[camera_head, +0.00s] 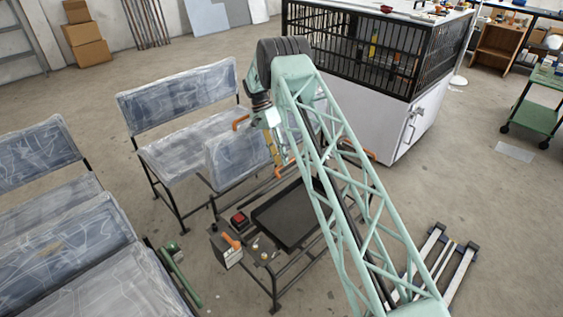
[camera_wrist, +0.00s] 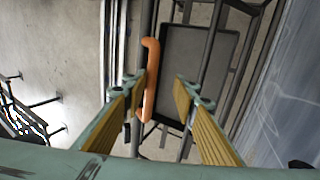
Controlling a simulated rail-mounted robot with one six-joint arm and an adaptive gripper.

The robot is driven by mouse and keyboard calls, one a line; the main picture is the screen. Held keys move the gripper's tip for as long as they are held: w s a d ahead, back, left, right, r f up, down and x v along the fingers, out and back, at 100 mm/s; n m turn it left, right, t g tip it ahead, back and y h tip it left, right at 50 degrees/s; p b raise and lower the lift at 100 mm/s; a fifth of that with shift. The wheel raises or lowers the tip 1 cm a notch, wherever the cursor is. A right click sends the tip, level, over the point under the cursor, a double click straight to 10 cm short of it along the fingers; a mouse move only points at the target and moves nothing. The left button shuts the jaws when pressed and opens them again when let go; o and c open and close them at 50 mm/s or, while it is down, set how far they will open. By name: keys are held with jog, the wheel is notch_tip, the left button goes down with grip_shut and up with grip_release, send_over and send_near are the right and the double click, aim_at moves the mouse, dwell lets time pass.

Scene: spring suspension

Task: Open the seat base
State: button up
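The plastic-wrapped seat base (camera_head: 235,155) is a grey-blue block on the dark metal frame, left of my gripper; what looks like the same wrapped cushion shows at the right edge of the wrist view (camera_wrist: 285,95). My gripper (camera_head: 277,152) points down over the frame. In the wrist view its yellow-padded fingers (camera_wrist: 160,97) are apart. An orange handle (camera_wrist: 150,80) lies between them, closer to the left finger; I cannot tell whether it touches. Orange handles also show in the head view by the fingers (camera_head: 281,173) and at the cushion's top (camera_head: 240,122).
A black tray (camera_head: 285,216) sits in the frame below. A red-button box (camera_head: 239,219) and an orange-handled tool box (camera_head: 230,250) stand at its near left. Wrapped benches (camera_head: 178,95) stand left. A caged white cabinet (camera_head: 405,130) stands behind right. Floor at right is partly clear.

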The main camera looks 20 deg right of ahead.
jog(key=v, duration=1)
jog(key=shift+r, duration=0.4)
